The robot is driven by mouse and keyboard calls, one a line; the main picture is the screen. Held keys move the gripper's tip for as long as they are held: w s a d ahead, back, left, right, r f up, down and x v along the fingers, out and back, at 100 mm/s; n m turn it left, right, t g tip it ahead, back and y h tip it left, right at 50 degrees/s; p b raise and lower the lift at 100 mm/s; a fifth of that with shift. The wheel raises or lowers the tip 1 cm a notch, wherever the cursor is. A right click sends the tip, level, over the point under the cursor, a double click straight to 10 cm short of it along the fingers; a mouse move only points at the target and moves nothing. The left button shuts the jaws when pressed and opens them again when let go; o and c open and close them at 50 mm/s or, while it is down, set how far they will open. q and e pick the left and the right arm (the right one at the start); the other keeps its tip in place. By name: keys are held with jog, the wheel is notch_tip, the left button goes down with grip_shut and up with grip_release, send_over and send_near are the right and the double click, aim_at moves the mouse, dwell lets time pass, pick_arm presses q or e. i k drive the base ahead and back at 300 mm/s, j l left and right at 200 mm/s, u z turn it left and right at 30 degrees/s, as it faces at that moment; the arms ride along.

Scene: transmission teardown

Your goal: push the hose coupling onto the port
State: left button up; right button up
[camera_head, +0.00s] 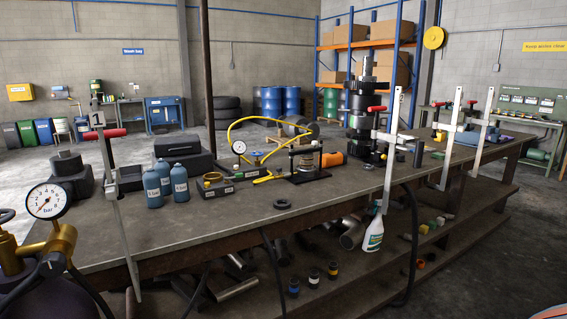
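A yellow hose (231,131) loops over the workbench beside a small pressure gauge (239,147). A yellow piece (268,178) lies on the bench top near a black base plate (308,176) that carries a coiled, spring-like part (305,160). A thick black hose (413,240) hangs over the bench's front edge. I cannot tell which piece is the hose coupling or which is the port; they are too small to make out. Neither of my grippers is in view.
The long workbench (225,222) carries blue bottles (179,182), a black ring (282,204), a dark stacked assembly (362,110) and upright clamps (390,150). A large gauge (47,201) on brass fittings stands at the near left. A spray bottle (373,234) is on the lower shelf.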

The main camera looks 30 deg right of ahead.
aim_at(288, 175)
jog(key=i+l, duration=0.15)
jog(key=l, duration=0.15)
jog(key=i+l, duration=0.15)
jog(key=l, duration=0.15)
jog(key=i+l, duration=0.15)
jog(key=l, duration=0.2)
jog(key=i+l, duration=0.1)
jog(key=l, duration=0.35)
jog(key=i+l, duration=0.15)
jog(key=l, duration=0.35)
